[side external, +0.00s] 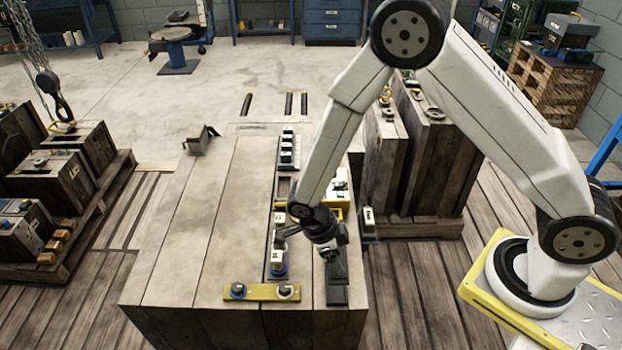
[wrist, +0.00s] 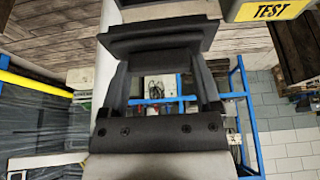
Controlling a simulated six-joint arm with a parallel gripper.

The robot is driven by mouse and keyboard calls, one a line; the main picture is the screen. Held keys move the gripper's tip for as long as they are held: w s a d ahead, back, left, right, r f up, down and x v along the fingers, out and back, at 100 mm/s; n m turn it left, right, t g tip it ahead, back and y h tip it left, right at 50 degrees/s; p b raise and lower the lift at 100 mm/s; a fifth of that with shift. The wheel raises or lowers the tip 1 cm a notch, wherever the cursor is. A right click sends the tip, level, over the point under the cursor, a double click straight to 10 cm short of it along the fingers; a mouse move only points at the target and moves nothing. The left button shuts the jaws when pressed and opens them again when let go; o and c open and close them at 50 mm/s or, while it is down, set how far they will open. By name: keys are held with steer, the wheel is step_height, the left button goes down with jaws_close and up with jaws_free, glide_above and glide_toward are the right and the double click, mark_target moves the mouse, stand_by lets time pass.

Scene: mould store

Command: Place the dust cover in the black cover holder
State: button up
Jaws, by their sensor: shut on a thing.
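My gripper (side external: 330,246) is low over the right part of the wooden work top, tilted downward. In the wrist view, my gripper (wrist: 160,62) has its two dark fingers reaching to a wide dark grey piece (wrist: 160,36), which looks like the dust cover and spans across their tips. The gripper is shut on it. In the side view a black block-like shape (side external: 338,292), seemingly the black cover holder, sits on the work top near its right edge, directly below the gripper. Dark parts merge there, so I cannot tell whether cover and holder touch.
A yellow plate with two round knobs (side external: 262,292) and a white labelled block on a blue base (side external: 278,262) stand left of the gripper. A strip of white-topped parts (side external: 288,150) lies behind.

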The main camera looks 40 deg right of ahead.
steer(key=shift+f, duration=0.15)
steer(key=shift+f, duration=2.55)
steer(key=shift+f, duration=0.8)
stand_by(0.8)
steer(key=o, duration=1.1)
steer(key=shift+c, duration=0.2)
steer(key=shift+r, duration=0.1)
steer(key=shift+r, duration=3.65)
steer(key=shift+r, duration=0.1)
